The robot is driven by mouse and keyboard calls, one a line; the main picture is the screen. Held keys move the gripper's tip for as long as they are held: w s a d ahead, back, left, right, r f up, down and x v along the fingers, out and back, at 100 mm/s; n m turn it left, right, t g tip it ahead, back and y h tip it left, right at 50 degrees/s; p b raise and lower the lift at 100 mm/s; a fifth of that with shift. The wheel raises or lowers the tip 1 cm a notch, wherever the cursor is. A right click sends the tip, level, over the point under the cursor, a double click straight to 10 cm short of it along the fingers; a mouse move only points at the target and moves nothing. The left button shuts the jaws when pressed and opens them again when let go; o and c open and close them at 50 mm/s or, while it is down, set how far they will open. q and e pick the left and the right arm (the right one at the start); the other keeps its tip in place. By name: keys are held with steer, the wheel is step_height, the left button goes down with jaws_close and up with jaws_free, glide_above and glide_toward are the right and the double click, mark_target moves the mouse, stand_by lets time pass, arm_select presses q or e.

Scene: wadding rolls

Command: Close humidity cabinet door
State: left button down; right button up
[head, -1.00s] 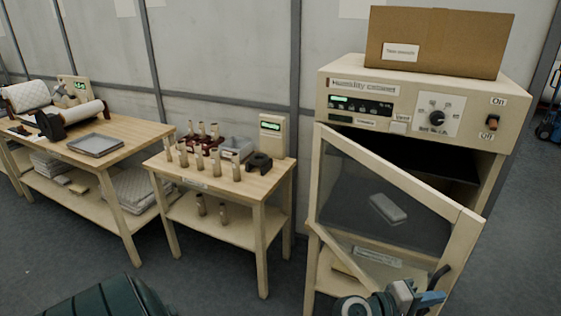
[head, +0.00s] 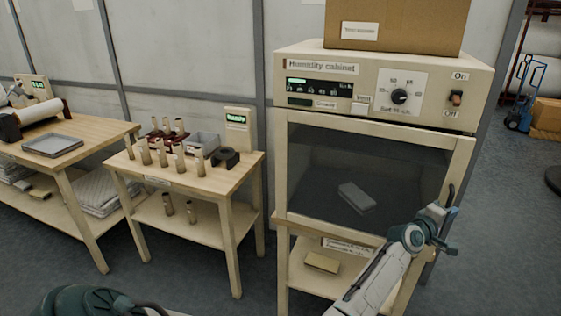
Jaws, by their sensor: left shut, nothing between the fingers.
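The humidity cabinet (head: 320,88) stands at the right with its control panel on top. Its glass door (head: 458,160), in a cream frame, lies across the front opening, flush or nearly flush; I cannot tell if a thin gap is left at the right edge. A dark handle (head: 449,196) is on the door's right side. My left gripper (head: 446,222) is shut and empty, in front of the door's lower right part by the handle; contact is unclear. A grey block (head: 356,197) shows through the glass. My right gripper is out of view.
A cardboard box (head: 420,25) sits on the cabinet. A small wooden table (head: 215,180) with several vials stands left of it, and a longer bench (head: 95,135) is further left.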

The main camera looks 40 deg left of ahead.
arm_select(q)
steer(key=shift+w+a+b, duration=0.25)
steer(key=shift+w, duration=0.65)
steer(key=shift+w+a+b, duration=0.2)
steer(key=shift+w+b, duration=0.05)
steer(key=shift+w, duration=0.6)
